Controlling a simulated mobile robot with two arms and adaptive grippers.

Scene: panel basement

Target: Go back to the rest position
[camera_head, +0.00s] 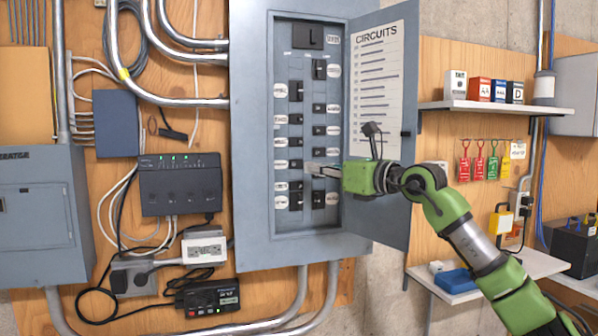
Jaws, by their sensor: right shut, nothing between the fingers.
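My right gripper (318,170) is at the end of my green right arm, which comes in from the lower right. It is shut and empty, with its fingertips in front of the breaker panel (248,130), close to the lower breakers of the right column. I cannot tell whether the tips touch a breaker. The panel is open, and its door (384,120), with a "CIRCUITS" list, is swung out to the right. Two columns of black switches with white labels fill the panel, with a larger switch (307,36) at the top. My left gripper is not in view.
My right arm passes in front of the open door's lower part. Shelves (495,107) with small boxes and hanging coloured tags (479,160) are on the right. A router (180,183), cables, conduits and a grey box (40,225) are on the left.

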